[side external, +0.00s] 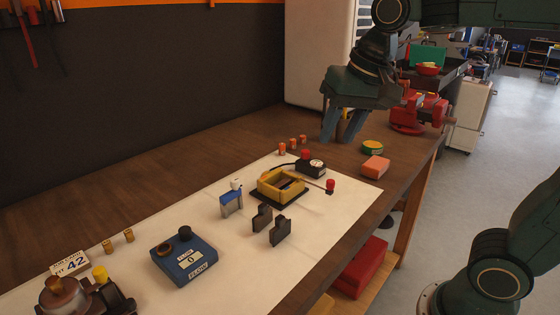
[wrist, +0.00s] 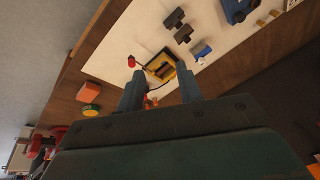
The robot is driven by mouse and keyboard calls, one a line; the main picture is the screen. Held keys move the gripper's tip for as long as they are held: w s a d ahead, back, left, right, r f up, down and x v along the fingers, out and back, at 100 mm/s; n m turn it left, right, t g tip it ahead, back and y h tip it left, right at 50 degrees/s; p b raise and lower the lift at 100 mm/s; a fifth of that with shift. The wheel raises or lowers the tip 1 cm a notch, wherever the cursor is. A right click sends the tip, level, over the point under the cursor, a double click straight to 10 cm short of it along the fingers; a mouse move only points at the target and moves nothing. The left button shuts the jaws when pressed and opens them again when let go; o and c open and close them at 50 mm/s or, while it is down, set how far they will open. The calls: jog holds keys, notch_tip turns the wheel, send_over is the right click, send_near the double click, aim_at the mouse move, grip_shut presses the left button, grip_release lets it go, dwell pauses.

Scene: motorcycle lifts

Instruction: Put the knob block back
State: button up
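A small blue block with a white knob (side external: 231,203), which looks like the knob block, stands on the white sheet left of a yellow open frame (side external: 286,194) on a dark base. The wrist view also shows the blue block (wrist: 200,49) and the yellow frame (wrist: 152,66). My gripper (side external: 341,126) hangs above the back of the bench, beyond the frame and apart from it. Its fingers are spread with nothing between them; they also show in the wrist view (wrist: 160,90), with the frame seen past their tips. The inside of the frame is only partly visible.
Two dark blocks (side external: 279,231) stand in front of the frame. A black box with a red knob (side external: 312,167) and a red-capped piece (side external: 330,186) are close behind and right of it. A blue gauge box (side external: 184,260) is at front left. An orange block (side external: 375,167) lies near the bench edge.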

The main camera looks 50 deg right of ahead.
jog(key=s+d+f+n+t, duration=0.1)
jog(key=s+f+n, duration=0.5)
jog(key=s, duration=0.5)
jog(key=shift+s+d+t, duration=0.2)
jog(key=shift+s+t, duration=0.15)
jog(key=shift+t, duration=0.05)
